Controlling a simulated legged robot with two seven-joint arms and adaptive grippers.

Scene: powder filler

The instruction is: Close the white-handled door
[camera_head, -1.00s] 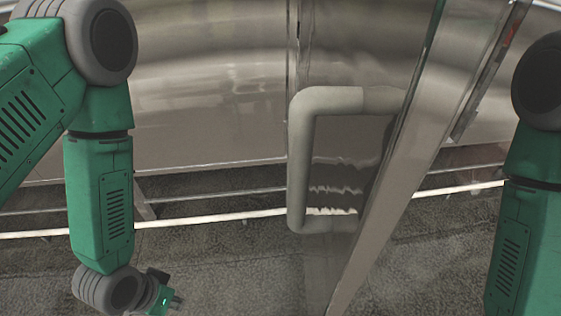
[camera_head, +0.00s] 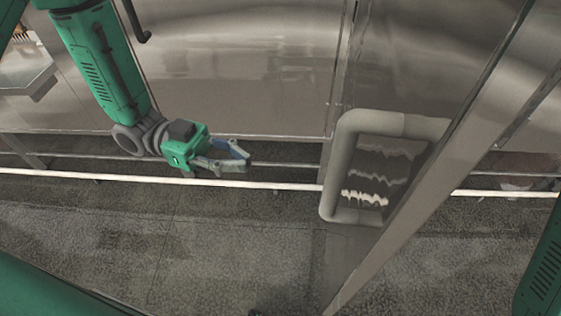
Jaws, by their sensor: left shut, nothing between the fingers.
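The white-handled door (camera_head: 455,172) is a shiny metal panel that stands open, its edge slanting toward me in the right half of the view. Its pale, thick bar handle (camera_head: 335,168) is on the door's left face. My left gripper (camera_head: 246,160) is left of the handle, apart from it, with its fingers pointing right. It is shut and holds nothing. My right gripper is out of view; only a green part of my right arm shows at the lower right edge.
Behind is a wide metal cabinet wall (camera_head: 235,70) with a small dark handle (camera_head: 132,20) at upper left. A pale rail (camera_head: 90,177) runs low across the view. A metal ledge (camera_head: 30,75) is at far left. The grey floor (camera_head: 200,240) is clear.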

